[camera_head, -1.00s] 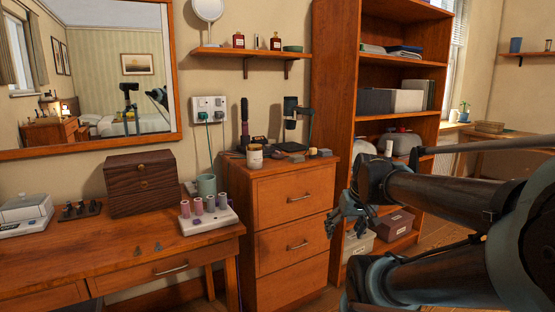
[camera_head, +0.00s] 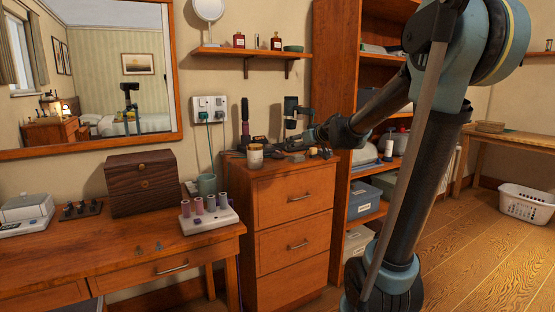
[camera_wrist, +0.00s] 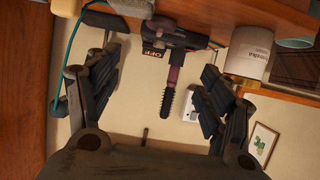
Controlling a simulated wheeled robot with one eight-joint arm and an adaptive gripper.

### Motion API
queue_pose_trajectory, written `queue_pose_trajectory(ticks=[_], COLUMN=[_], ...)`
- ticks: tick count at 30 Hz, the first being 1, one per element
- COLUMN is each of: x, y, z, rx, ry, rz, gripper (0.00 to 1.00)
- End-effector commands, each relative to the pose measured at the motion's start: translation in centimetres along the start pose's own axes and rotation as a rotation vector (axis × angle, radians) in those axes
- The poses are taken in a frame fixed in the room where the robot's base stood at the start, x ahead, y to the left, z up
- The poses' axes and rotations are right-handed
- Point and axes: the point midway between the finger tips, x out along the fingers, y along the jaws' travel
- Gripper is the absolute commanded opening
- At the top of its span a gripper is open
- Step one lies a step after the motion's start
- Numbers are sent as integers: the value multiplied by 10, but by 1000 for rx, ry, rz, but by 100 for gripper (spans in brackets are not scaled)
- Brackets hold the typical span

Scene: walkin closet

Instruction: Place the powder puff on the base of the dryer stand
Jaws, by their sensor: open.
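I cannot pick out the powder puff for certain among the small items there. My gripper (camera_head: 314,135) reaches in from the right above the cabinet's right part, beside the stand. In the wrist view my gripper (camera_wrist: 160,72) has its two fingers spread wide with nothing between them that it holds. A brush-like tool (camera_wrist: 170,88) shows between the fingers, farther off.
The drawer cabinet (camera_head: 292,205) bears a cream jar (camera_head: 254,157), also in the wrist view (camera_wrist: 248,55), and a grey block (camera_head: 296,158). A dressing table (camera_head: 110,255) with a wooden box (camera_head: 141,184) is left. A shelf unit (camera_head: 335,60) stands right, close to my arm.

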Motion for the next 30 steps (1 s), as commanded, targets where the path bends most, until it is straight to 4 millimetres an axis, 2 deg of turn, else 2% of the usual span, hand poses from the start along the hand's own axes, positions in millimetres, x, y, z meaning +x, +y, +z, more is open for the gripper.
queue_pose_trajectory(ticks=[30], x=[112], y=[1], z=[-2], rx=[-1], ry=[5], rz=[1], gripper=[73])
